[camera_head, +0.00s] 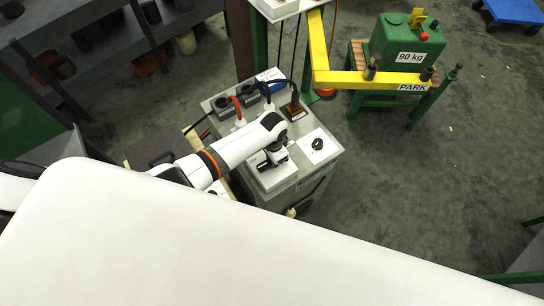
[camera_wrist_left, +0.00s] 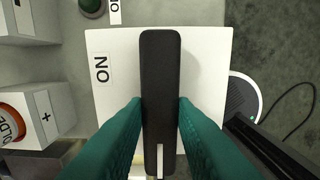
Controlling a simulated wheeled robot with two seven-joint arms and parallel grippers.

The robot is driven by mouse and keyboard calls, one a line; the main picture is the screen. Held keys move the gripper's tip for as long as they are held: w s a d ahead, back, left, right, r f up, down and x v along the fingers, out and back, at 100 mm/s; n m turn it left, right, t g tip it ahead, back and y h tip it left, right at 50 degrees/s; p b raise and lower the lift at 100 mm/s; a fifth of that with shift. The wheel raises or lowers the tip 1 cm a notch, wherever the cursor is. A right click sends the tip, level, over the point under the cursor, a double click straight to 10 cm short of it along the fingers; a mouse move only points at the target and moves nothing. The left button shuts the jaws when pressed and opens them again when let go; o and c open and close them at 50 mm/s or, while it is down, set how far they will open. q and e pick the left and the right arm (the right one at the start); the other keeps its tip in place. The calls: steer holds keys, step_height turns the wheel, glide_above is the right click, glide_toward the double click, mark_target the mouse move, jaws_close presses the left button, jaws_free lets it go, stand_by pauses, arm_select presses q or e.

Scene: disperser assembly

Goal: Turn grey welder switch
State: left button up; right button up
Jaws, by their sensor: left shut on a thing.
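The grey welder (camera_head: 238,180) is a box-shaped cabinet. Its switch has a long black handle (camera_wrist_left: 161,60) on a white plate (camera_wrist_left: 205,50), which also shows in the head view (camera_head: 268,181). A label with the letters O and N sits on the plate, left of the handle in the left wrist view. The handle runs up and down that picture, with a white mark at its lower end. My left gripper (camera_wrist_left: 161,103) is shut on the handle, one teal finger on each side; in the head view it (camera_head: 272,158) hides much of the switch. My right gripper is not in view.
A black round knob (camera_head: 318,144) on a white plate lies to the right on the welder top. Cable plugs (camera_head: 240,118) and dark sockets stand behind. A yellow beam (camera_head: 320,45) and a green 90 kg block (camera_head: 400,45) are behind right. The right-hand floor is mostly clear.

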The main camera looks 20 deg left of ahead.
arm_select(q)
steer(key=shift+r, duration=0.1)
stand_by(0.5)
steer(key=o, duration=1)
step_height(320, 180, up, 12)
steer(key=shift+b, duration=1.15)
